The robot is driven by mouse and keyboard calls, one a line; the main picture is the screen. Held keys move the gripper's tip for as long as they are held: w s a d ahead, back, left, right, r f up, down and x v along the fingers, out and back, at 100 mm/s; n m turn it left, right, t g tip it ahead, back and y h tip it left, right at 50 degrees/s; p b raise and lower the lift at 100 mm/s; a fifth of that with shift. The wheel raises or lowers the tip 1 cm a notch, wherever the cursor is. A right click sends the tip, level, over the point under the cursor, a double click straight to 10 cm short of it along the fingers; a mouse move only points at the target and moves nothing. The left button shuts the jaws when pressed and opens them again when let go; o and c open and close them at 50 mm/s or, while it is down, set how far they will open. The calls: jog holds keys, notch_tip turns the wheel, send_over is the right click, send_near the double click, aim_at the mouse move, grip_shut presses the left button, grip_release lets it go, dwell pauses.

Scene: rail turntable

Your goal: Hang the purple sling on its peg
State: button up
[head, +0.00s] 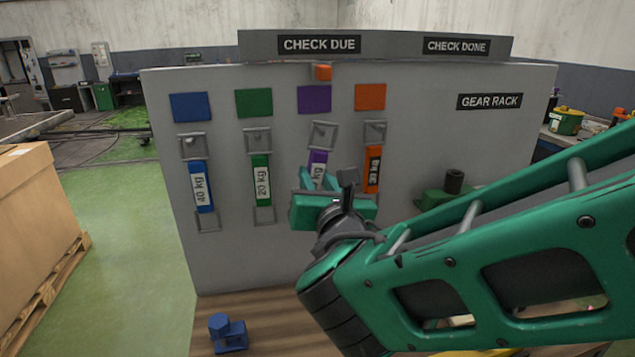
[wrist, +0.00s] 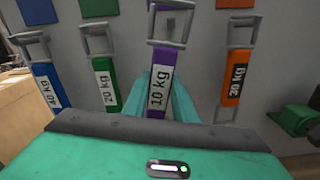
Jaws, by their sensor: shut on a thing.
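The purple sling (head: 318,160), labelled 10 kg in the wrist view (wrist: 161,84), is upright in front of the grey panel below the purple square (head: 314,99). My gripper (wrist: 160,100) is shut on its strap, with a teal finger on each side; it also shows in the head view (head: 325,182). The sling's grey top ring (wrist: 172,27) is slightly tilted. A short grey peg (wrist: 170,23) shows within the ring's opening; I cannot tell whether the ring is around it or in front of it. My gripper hides the sling's lower end.
Blue (head: 202,186), green (head: 261,180) and orange (head: 373,168) slings hang close on either side. An orange block (head: 322,72) sits at the panel's top edge. A green fixture (head: 435,201) juts out at right. A blue part (head: 228,335) stands on the wooden surface below.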

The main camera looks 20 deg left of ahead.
aim_at(312, 172)
jog(key=shift+x, duration=1.7)
jog(key=shift+w+a+f, duration=0.4)
jog(key=shift+w+f, duration=0.2)
jog(key=shift+w, duration=0.05)
jog(key=o, duration=1.1)
jog(key=shift+o, duration=0.2)
jog(key=shift+f, duration=0.1)
